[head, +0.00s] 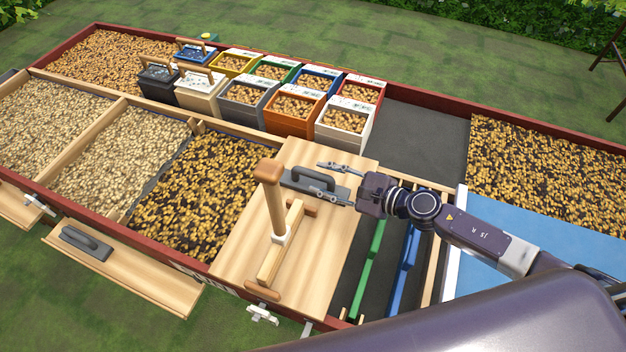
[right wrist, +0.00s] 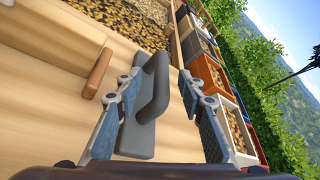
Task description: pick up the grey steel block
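A grey block (head: 298,184) with a raised grey bar handle lies on the light wooden board in the head view. It also shows in the right wrist view (right wrist: 140,140), its handle rising between my fingers. My right gripper (head: 323,181) is open, with one finger on either side of the block's handle end. In the right wrist view my right gripper (right wrist: 164,97) has a gap between its fingers and the handle. I cannot tell whether a finger touches the block. A similar grey block with a handle (head: 86,241) lies on the side shelf. My left gripper is not in view.
A wooden mallet-like tool (head: 270,190) stands on the board (head: 335,235) left of the block, with a wooden T-shaped piece beside it. Crates of beans (head: 292,112) stand behind. Green (head: 370,260) and blue bars lie in a dark bay at right.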

